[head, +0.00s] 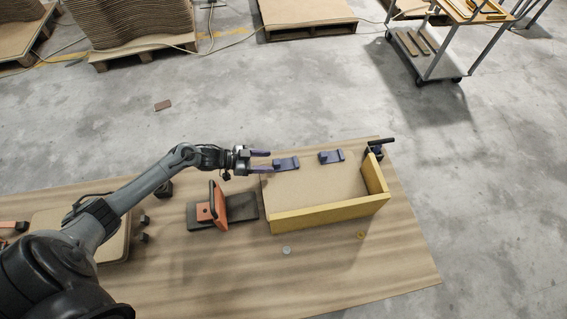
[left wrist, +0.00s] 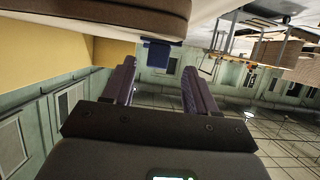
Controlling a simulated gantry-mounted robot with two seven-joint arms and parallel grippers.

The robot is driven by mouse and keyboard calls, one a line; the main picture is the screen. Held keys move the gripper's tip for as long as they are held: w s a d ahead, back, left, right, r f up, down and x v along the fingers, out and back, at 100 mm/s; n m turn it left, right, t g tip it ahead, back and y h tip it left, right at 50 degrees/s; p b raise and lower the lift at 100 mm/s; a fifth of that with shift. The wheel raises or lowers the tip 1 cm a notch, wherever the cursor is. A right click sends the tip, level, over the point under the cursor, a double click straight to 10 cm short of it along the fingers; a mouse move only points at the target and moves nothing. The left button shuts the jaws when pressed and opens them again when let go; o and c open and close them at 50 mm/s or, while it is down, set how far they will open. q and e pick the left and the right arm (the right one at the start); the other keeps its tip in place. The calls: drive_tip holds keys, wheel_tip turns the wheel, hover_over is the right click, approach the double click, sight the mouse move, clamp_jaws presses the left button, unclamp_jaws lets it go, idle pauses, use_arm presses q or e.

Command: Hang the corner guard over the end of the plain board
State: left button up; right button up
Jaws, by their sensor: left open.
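My left gripper (head: 265,161) has two purple fingers, spread apart with nothing between them; they also show in the left wrist view (left wrist: 160,85). It is at the upper left edge of a plain tan board (head: 315,190). A blue-purple piece (head: 286,163) lies at that edge, just right of the fingertips; whether they touch is unclear. A blue piece (left wrist: 157,55) shows beyond the fingers in the left wrist view. A second such piece (head: 331,156) lies further right. I cannot tell which piece is the corner guard. My right gripper is not in view.
Yellow rails (head: 332,213) stand along the board's front and right sides. An orange block with a dark handle (head: 212,205) stands on a dark plate to the left. A dark clamp-like piece (head: 377,149) is at the far right corner. The mat's front (head: 330,280) is mostly clear.

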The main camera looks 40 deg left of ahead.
sight(275, 162)
use_arm(q)
drive_tip(key=shift+r+b+x, duration=0.2)
drive_tip(key=shift+b+x, duration=0.35)
drive_tip(key=shift+x, duration=2)
drive_tip(key=shift+d, duration=0.2)
drive_tip(key=shift+c, duration=0.3)
drive_tip(key=c, duration=1)
drive_tip(key=shift+r, duration=0.1)
